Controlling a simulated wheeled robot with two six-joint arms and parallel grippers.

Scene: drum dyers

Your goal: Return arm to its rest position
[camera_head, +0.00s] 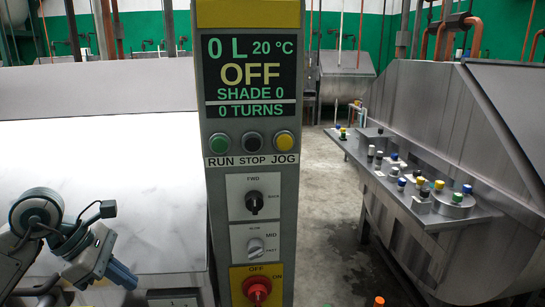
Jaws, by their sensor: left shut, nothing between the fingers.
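My left gripper (121,274) is at the lower left, with its arm coming in from the left edge. It is shut and empty. It is left of the grey control post (215,200) and appears apart from it. No right gripper shows. The post's screen (249,75) reads 0 L, 20 °C, OFF, SHADE 0, 0 TURNS. Below it are green, black and yellow buttons, a black FWD/BACK knob (254,202), a pale SLOW/MID/FAST knob (255,246) and a red switch (257,290) on a yellow OFF/ON plate.
A large metal drum machine with a bright white front (130,180) stands behind my left gripper. Grey floor (325,220) lies open between the post and that machine.

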